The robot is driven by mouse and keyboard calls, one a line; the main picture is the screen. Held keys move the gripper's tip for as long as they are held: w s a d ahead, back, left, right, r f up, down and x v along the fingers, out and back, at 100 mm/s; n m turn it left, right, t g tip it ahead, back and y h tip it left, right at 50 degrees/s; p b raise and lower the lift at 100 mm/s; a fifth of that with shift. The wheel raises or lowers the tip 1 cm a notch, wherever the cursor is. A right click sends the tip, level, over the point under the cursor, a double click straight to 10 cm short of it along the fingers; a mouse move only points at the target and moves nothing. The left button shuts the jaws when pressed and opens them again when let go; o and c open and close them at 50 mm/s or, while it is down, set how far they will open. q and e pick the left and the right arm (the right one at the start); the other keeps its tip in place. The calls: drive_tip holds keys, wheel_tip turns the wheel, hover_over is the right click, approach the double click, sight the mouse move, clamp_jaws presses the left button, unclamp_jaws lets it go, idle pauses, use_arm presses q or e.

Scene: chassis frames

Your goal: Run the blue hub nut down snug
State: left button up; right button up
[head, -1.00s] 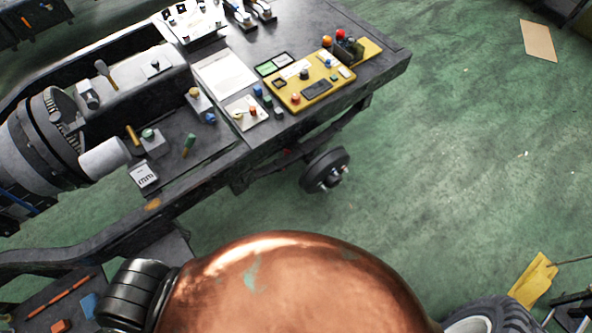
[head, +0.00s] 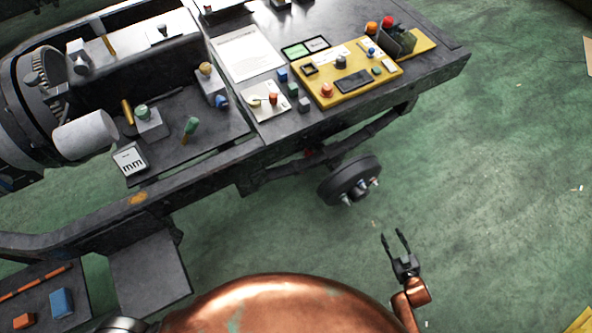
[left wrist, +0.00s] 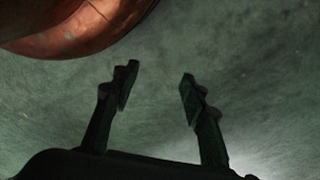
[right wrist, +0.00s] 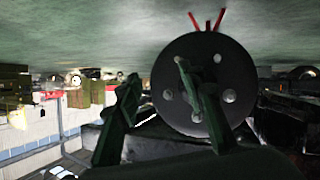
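The dark round wheel hub (head: 340,188) hangs at the side of the bench-like chassis frame, with several small studs or nuts on its face. One nut (head: 376,182) looks bluish, but it is tiny. My right gripper (head: 402,237) is open and empty, below and right of the hub, fingers pointing up. In the right wrist view the hub's face (right wrist: 205,55) is in front of the open fingers (right wrist: 155,75), overlapped by one of them. Nut colours cannot be told there. My left gripper (left wrist: 157,82) is open and empty over green floor; the head view does not show it.
The dark chassis frame (head: 435,75) carries a yellow control panel (head: 335,92), a white sheet (head: 245,55) and small knobs. The green floor (head: 510,190) right of the hub is clear.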

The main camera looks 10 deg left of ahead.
drive_tip(key=w+a+r+n+t+y+b, duration=0.25)
drive_tip(key=w+a+r+b, duration=0.2)
drive_tip(key=w, duration=0.25)
use_arm(q)
wheel_tip(320, 180, up, 8)
drive_tip(key=w+d+b, duration=0.1)
drive_tip(key=w+b, duration=0.2)
use_arm(e)
drive_tip(key=n+y, duration=0.3)
drive_tip(key=y, duration=0.2)
approach(362, 185)
drive_tip(key=shift+g, duration=0.35)
drive_tip(key=b+x, duration=0.2)
drive_tip(key=x, duration=0.5)
drive_tip(key=shift+w+d, duration=0.1)
drive_tip(key=shift+w, duration=0.15)
drive_tip(key=shift+w+a+r+b, duration=0.15)
drive_tip(key=shift+w+a+b, duration=0.15)
drive_tip(key=shift+w, duration=0.1)
use_arm(q)
drive_tip(key=w+d+f+t+h, duration=0.1)
drive_tip(key=w+d+f+t, duration=0.1)
drive_tip(key=w+d+f, duration=0.1)
drive_tip(key=shift+w+d+f+h, duration=0.35)
drive_tip(key=shift+w+f+h, duration=0.05)
drive_tip(key=shift+w+f, duration=0.15)
use_arm(e)
clamp_jaws()
